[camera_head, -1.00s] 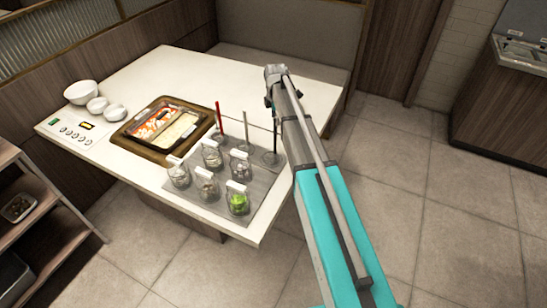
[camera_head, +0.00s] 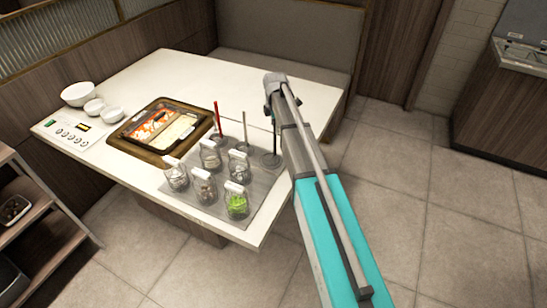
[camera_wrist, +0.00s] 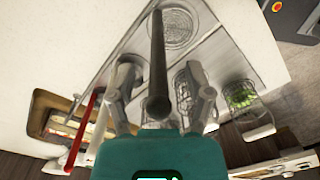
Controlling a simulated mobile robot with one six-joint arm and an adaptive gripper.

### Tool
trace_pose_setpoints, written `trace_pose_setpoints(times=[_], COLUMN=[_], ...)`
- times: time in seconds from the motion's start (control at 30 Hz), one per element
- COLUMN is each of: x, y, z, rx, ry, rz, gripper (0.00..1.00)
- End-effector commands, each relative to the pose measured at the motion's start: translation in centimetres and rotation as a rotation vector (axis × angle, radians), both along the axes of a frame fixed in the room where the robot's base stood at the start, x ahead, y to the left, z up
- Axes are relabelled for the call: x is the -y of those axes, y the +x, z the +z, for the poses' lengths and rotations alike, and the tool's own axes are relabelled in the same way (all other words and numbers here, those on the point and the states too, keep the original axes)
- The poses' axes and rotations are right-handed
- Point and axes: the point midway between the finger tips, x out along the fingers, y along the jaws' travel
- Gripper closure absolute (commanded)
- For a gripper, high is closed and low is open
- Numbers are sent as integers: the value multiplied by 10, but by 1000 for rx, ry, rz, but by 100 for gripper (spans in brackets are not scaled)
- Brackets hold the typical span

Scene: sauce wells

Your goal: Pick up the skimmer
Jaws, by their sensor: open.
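The skimmer stands upright near the right edge of the grey tray (camera_head: 262,186), its round mesh head (camera_wrist: 180,24) low and its dark handle (camera_wrist: 157,62) rising toward the wrist camera. In the head view its head (camera_head: 271,161) shows beside my arm. My gripper (camera_wrist: 160,98) is open, with one finger on each side of the handle's upper end in the wrist view; I cannot tell whether either finger touches it. In the head view my gripper is mostly hidden by my own arm.
Several glass jars, one with green contents (camera_head: 237,204), stand in front. A divided hot pot (camera_head: 160,128) and white bowls (camera_head: 78,94) are left. The table's back is clear.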

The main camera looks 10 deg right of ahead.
Motion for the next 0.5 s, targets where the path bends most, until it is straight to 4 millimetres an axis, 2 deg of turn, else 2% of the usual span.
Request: trace_pose_setpoints(times=[0.2, 0.27, 0.5], x=[0, 0, -1], y=[0, 0, 0], z=[0, 0, 0], rx=[0, 0, 0], ry=[0, 0, 0], rz=[0, 0, 1], gripper=[35, 44, 89])
